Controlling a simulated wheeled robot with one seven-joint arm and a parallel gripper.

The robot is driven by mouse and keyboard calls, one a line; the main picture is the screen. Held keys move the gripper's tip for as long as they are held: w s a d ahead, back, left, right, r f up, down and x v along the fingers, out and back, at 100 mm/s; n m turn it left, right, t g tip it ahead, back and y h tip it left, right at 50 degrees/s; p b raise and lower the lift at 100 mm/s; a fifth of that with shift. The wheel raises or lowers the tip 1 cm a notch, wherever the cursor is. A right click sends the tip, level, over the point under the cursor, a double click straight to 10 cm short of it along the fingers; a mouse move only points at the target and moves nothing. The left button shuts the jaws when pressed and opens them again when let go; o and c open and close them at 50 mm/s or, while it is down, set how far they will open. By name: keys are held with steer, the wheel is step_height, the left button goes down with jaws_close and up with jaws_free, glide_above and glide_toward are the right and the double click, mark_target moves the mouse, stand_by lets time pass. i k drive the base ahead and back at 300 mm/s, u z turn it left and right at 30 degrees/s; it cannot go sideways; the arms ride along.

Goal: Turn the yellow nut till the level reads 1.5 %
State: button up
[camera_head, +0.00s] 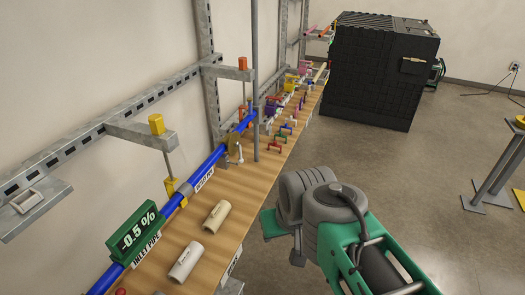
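The yellow nut (156,124) sits on top of a grey bracket arm at the left, with a thin rod running down from it to a yellow clamp on the blue pipe (214,158). The green level (137,232) rests on the pipe's near end and its display reads -0.5 %. My gripper (283,238), at the end of my grey and green arm, is over the floor to the right of the bench, well apart from the nut. Its fingers are partly hidden by the wrist, so I cannot tell its opening. Nothing is seen in it.
The wooden bench (232,205) carries two cream pipe pieces (217,216) and several coloured clamps farther back. An orange nut (242,63) tops another bracket. A vertical grey post (255,100) stands at the bench. A black cabinet (375,75) stands behind.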

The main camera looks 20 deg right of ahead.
mark_target(156, 121)
steer(key=z, duration=0.1)
steer(key=k, duration=0.45)
steer(key=u, duration=1.05)
steer(key=i, duration=0.15)
steer(key=z, duration=0.2)
